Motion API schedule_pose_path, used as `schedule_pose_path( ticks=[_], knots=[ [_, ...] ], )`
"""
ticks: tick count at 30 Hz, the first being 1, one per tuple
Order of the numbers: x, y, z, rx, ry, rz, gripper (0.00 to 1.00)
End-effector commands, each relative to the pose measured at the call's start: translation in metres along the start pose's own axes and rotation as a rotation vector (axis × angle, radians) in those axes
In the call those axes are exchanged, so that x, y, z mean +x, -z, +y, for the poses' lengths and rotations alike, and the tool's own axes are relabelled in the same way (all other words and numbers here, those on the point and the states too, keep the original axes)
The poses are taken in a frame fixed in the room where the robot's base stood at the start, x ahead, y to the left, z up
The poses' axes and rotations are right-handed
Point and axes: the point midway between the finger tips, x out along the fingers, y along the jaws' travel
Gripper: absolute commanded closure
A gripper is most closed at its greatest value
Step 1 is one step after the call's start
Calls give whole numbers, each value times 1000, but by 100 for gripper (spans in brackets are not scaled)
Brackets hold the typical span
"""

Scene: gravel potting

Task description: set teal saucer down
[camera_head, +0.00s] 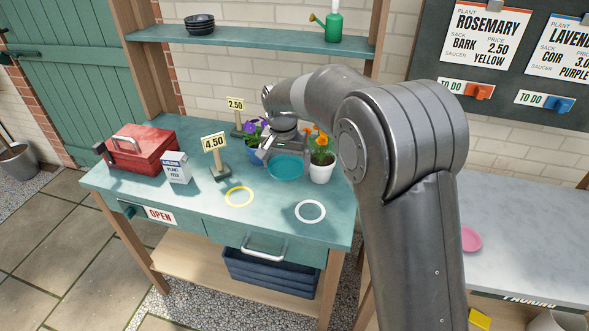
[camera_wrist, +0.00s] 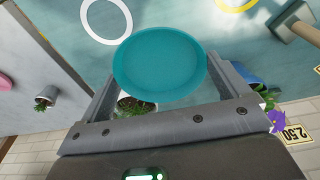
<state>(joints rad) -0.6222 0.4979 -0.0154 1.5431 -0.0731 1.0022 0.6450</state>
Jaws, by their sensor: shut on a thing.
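The teal saucer (camera_head: 286,168) is a round shallow dish held in my gripper (camera_head: 285,157) over the right half of the green bench (camera_head: 200,213). In the wrist view the saucer (camera_wrist: 160,58) lies between the two fingers of my gripper (camera_wrist: 165,80), which are shut on its sides. I cannot tell how far it is above the bench top. A white ring (camera_head: 310,222) and a yellow ring (camera_head: 239,205) lie flat on the bench in front of the saucer.
A white pot (camera_head: 321,174) of orange flowers stands close right of the saucer, a blue pot (camera_head: 254,157) of purple flowers close left. The 4.50 sign (camera_head: 215,143), feed box (camera_head: 176,168) and red toolbox (camera_head: 143,149) stand farther left. The front bench strip is clear apart from the rings.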

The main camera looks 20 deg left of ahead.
Motion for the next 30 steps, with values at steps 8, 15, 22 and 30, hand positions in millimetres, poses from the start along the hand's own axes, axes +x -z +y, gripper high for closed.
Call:
schedule_pose_path(
  ticks=[8, 15, 22, 30],
  knots=[
    [-5, 1, 5, 0, 0, 0, 29],
    [-46, 7, 5, 0, 3, 3, 29],
    [-99, 13, 5, 0, 2, 2, 29],
    [-109, 35, 42, 77, -13, -2, 29]
  ],
)
